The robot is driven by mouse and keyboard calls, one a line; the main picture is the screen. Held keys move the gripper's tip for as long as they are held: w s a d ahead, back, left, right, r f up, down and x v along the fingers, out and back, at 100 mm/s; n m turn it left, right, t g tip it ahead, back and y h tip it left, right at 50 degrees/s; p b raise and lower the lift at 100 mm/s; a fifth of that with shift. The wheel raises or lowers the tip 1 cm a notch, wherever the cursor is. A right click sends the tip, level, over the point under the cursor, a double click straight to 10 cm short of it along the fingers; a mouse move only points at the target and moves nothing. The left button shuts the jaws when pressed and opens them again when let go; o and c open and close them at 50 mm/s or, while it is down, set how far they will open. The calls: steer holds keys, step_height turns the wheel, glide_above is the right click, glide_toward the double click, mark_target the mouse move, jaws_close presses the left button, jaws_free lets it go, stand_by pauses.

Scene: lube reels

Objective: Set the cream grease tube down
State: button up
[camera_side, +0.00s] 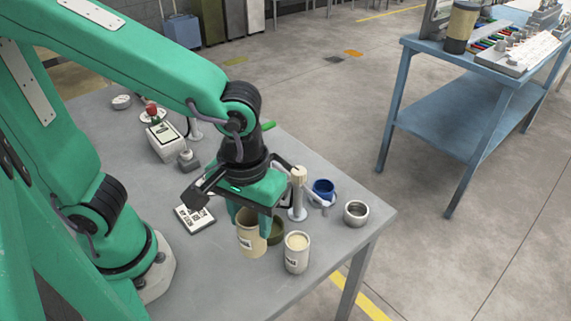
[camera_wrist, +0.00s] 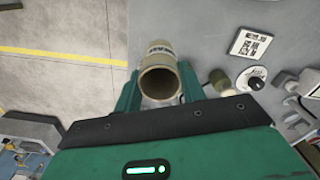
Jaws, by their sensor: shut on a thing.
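The cream grease tube (camera_side: 250,240), a cream cylinder with a dark-lettered label, is between the fingers of my gripper (camera_side: 251,218) in the side view. My gripper is shut on it and points down. The tube looks upright, low over the grey table; I cannot tell whether its base touches. In the wrist view my gripper (camera_wrist: 157,88) has the tube (camera_wrist: 160,62) between its two green fingers, with a round, hollow-looking end facing the camera.
A pale labelled can (camera_side: 297,254) stands just right of the held tube. An olive container (camera_side: 276,231) is close behind. A blue cup (camera_side: 323,189), a metal cup (camera_side: 356,213) and a white stand (camera_side: 297,200) are farther back. A printed card (camera_side: 195,218) lies left.

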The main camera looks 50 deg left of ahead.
steer(key=shift+w, duration=0.1)
steer(key=m, duration=0.1)
steer(key=w+m, duration=0.1)
steer(key=m, duration=0.2)
steer(key=shift+w+d+r, duration=0.2)
steer(key=shift+w+r, duration=0.1)
steer(key=shift+r, duration=0.05)
steer(key=w+r+m, duration=0.1)
steer(key=w+m, duration=0.5)
steer(key=m, duration=0.7)
steer(key=w+r+m, duration=0.2)
steer(key=w+m, duration=0.4)
steer(key=m, duration=0.8)
step_height(320, 180, down, 14)
steer(key=shift+r, duration=0.15)
steer(key=shift+d, duration=0.1)
